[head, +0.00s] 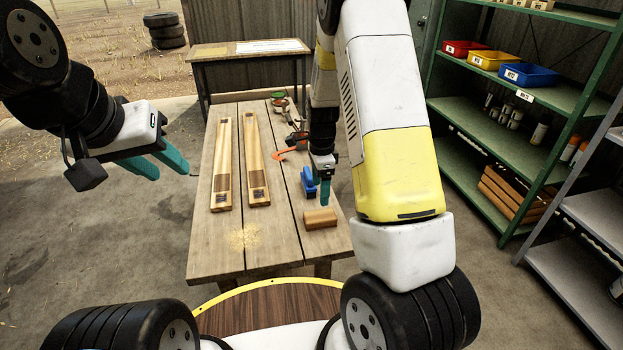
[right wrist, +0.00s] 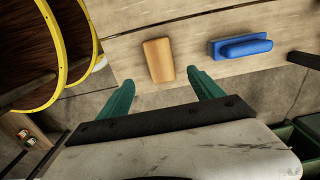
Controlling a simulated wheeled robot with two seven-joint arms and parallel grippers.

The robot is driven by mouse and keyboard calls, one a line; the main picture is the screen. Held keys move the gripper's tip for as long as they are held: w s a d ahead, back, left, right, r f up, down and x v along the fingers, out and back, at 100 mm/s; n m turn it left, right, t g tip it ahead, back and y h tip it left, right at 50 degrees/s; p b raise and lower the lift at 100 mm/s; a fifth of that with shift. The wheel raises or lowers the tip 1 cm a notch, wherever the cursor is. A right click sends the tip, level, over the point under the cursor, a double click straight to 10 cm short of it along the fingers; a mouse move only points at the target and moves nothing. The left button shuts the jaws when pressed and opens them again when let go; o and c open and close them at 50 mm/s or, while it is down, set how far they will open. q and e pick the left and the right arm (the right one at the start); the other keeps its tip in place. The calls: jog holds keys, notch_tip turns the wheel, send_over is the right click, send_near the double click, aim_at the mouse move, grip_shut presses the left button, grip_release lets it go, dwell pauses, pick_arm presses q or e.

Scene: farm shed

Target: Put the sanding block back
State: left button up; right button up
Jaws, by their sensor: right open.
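The tan sanding block (head: 320,218) lies on the right front part of the wooden table (head: 205,262). In the right wrist view the block (right wrist: 158,60) lies on the planks just beyond the fingertips, roughly in line with the gap between them. My right gripper (head: 325,200) is open and empty above the table, close behind the block. In the right wrist view its two teal fingers (right wrist: 162,82) stand apart, with the block not between them. My left gripper (head: 168,169) is open and empty, in the air left of the table.
A blue tool (head: 309,184) lies behind the block; it also shows in the wrist view (right wrist: 241,46). Two long wooden pieces (head: 222,165) (head: 255,150) lie lengthwise on the table. Sawdust (head: 243,238) lies at the front. An orange-handled tool (head: 290,152) lies farther back. Green shelves (head: 545,96) stand right.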

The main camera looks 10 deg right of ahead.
jog(key=s+a+r+n+t+y, duration=0.1)
jog(key=s+r+n, duration=0.3)
jog(key=r, duration=0.6)
jog(key=s+a+r+n+t+y, duration=0.15)
jog(key=s+r+n, duration=0.3)
jog(key=r, duration=0.45)
jog(key=s+r+n+t, duration=0.2)
jog(key=s+r+n, duration=0.2)
jog(key=s, duration=0.4)
jog(key=s+r+n+t, duration=0.1)
jog(key=s+r+n, duration=0.4)
jog(key=s, duration=0.2)
jog(key=shift+s+d+n+t, duration=0.2)
jog(key=shift+s+n+t, duration=0.15)
